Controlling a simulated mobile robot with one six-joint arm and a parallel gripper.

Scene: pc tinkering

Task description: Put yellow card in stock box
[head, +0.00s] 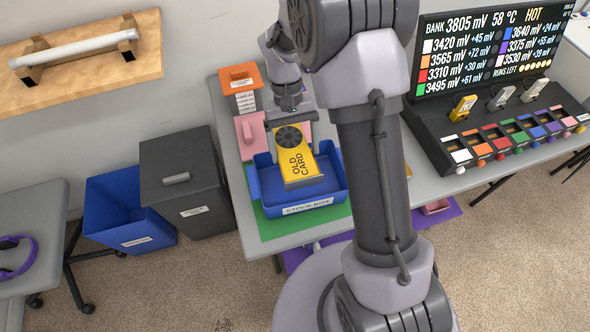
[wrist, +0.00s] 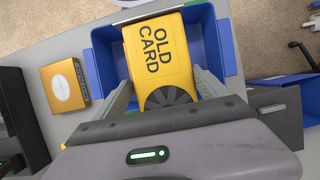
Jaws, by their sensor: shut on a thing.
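The yellow card (head: 303,167), marked "OLD CARD" and with a dark round fan, is in my gripper (head: 291,132). The gripper is shut on the card's fan end. The blue stock box (head: 335,197) sits on a green mat on the table, its label facing front. In the head view the card lies over the box's open top. The wrist view shows the card (wrist: 155,52) between the two fingers (wrist: 168,95), over the blue box (wrist: 104,60). I cannot tell whether the card touches the box floor.
A pink item (head: 247,135) and an orange-topped stack (head: 240,78) stand behind the box. A yellow-orange box (wrist: 64,86) lies beside the stock box in the wrist view. A dark bin (head: 185,180) and a blue bin (head: 128,215) stand left of the table. A black console (head: 500,130) is at right.

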